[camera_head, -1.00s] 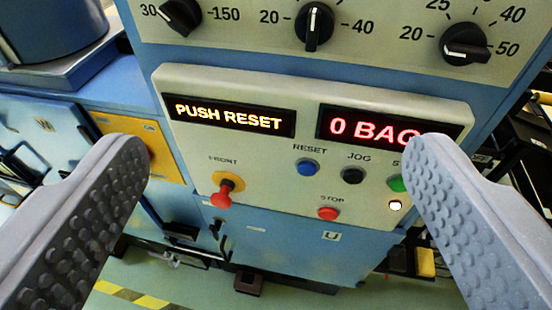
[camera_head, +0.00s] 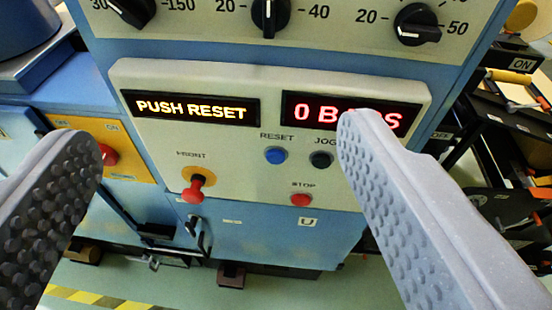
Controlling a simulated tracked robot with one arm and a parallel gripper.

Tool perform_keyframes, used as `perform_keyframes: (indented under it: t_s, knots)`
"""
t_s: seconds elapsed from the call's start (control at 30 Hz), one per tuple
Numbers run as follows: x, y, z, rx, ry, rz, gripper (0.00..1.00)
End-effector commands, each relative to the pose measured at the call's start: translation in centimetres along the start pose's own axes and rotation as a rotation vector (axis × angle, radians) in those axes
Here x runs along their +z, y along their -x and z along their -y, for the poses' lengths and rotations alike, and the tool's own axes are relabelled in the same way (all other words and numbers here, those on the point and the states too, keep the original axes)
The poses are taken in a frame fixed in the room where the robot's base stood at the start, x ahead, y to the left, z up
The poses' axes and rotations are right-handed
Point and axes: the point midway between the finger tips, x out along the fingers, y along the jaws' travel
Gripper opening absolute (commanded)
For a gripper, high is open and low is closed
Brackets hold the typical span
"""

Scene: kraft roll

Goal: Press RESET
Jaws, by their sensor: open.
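The blue RESET button (camera_head: 275,155) sits on the cream control panel (camera_head: 240,180), under its printed label. Above it, a display reads PUSH RESET (camera_head: 190,107) in yellow. A second display (camera_head: 300,112) shows red text starting with 0 B, partly covered by a finger. My gripper (camera_head: 222,138) is open and empty, its two grey studded fingers wide apart in front of the panel. The RESET button lies in the gap, nearer the right finger. The right finger covers the panel's right part, where the green button was.
The black JOG button (camera_head: 321,160) is just right of RESET, close to the right fingertip. A red button on a yellow plate (camera_head: 107,154) is beside the left finger. Rotary dials (camera_head: 270,15) line the top.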

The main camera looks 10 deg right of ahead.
Motion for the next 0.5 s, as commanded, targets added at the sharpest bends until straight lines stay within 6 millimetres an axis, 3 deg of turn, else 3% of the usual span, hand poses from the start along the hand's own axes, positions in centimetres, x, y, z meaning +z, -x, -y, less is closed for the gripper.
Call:
perform_keyframes:
  t_s: [0.03,0.23,0.5]
  knots:
    - [0.00,0.00,0.00,0.000,0.000,0.000,0.58]
    - [0.00,0.00,0.00,0.000,0.000,0.000,0.02]
    - [0.00,0.00,0.00,0.000,0.000,0.000,0.00]
